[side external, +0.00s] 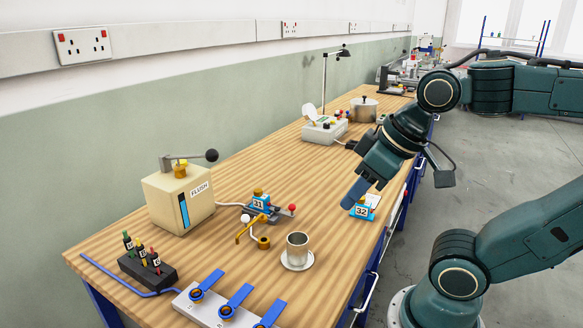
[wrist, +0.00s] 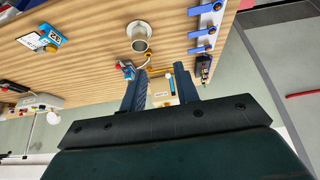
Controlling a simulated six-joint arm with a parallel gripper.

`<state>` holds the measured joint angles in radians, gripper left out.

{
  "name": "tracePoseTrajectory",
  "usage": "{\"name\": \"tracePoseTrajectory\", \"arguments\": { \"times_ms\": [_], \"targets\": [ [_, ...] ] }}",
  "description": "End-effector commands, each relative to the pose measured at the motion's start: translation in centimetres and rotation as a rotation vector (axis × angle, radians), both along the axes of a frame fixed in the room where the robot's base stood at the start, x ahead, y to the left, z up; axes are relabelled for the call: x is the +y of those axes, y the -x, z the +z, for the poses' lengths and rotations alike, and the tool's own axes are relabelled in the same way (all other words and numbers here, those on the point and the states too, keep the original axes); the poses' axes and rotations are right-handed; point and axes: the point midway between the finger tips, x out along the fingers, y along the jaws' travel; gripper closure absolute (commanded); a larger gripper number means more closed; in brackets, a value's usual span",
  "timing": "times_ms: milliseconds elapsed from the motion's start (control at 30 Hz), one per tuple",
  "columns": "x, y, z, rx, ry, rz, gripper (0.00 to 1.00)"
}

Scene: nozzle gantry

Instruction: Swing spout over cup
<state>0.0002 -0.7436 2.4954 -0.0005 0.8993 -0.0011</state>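The brass spout (side external: 250,230) is a bent arm on a round brass pivot, standing on the wooden bench to the left of the cup. The metal cup (side external: 298,244) stands upright on a white saucer (side external: 297,263); the spout's outlet is apart from it, not over it. In the wrist view the cup (wrist: 139,32) shows at the top, and brass parts show between my fingers, partly hidden. My gripper (side external: 357,190) is above the bench, right of and above the cup in the side view. Its two fingers (wrist: 160,74) are apart with nothing held.
Blue valve 31 (side external: 260,204) with a red-knobbed lever stands behind the spout. The cream FLUSH box (side external: 178,203) is to its left. Block 32 (side external: 361,211) is near my gripper. Blue-levered valves (side external: 232,306) and a black terminal block (side external: 147,270) line the front.

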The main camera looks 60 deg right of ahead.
Motion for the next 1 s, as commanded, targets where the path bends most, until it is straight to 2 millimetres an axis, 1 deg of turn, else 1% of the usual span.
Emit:
{"name": "tracePoseTrajectory", "arguments": {
  "times_ms": [33,133,167,267,467,767,1000],
  "targets": [
    [0.0,-0.2,0.1,0.001,0.000,0.001,0.79],
    [0.0,-0.7,0.3,0.007,0.002,0.006,0.99],
    [0.0,-0.9,0.3,0.009,0.002,0.007,1.00],
    [0.1,-1.9,0.7,0.016,0.004,0.015,1.00],
    [0.1,-4.7,1.4,0.036,0.008,0.034,1.00],
    [0.2,-9.8,1.8,0.071,0.015,0.072,1.00],
    [0.2,-14.1,1.3,0.098,0.018,0.100,1.00]
  ]
}}
